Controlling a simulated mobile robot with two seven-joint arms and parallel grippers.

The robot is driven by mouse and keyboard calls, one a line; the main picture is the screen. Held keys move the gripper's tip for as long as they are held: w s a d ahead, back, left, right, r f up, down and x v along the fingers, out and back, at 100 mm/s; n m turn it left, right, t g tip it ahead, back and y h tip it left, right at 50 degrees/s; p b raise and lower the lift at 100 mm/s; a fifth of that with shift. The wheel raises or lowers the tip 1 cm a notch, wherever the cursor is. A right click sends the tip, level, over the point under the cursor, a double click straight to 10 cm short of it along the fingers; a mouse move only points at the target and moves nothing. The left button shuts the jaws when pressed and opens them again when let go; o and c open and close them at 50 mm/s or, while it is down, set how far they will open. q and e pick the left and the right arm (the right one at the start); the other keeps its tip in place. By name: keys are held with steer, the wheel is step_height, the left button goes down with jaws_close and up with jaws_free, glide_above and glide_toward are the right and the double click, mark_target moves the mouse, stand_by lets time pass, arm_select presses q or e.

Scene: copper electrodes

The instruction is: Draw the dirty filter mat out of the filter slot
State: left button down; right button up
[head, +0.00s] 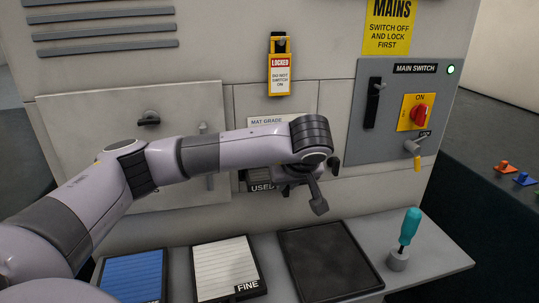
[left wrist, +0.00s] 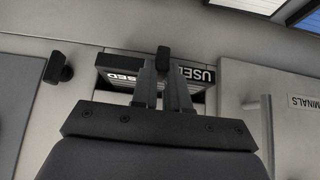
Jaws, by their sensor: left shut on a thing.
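The dirty filter mat (left wrist: 125,77), dark with a USED label, sits at the filter slot (left wrist: 106,54) in the left wrist view. In the head view a USED label (head: 262,187) shows below my left wrist, and my arm hides most of the slot. My left gripper (left wrist: 163,75) is in front of the slot, its fingers shut on a small black tab (left wrist: 163,53) at the mat's front. How far the mat stands out of the slot is hard to tell. My right gripper is not in view.
On the ledge below lie a blue mat (head: 134,277), a white FINE mat (head: 226,268) and an empty-looking black tray (head: 328,262). A teal screwdriver (head: 409,227) stands at the right. A yellow LOCKED tag (head: 280,75) hangs above; the switch panel (head: 365,145) is to the right.

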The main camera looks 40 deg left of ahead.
arm_select(q)
steer(key=shift+s+d, duration=1.8)
steer(key=shift+d, duration=0.3)
steer(key=shift+s+d, duration=0.1)
steer(key=shift+d, duration=0.05)
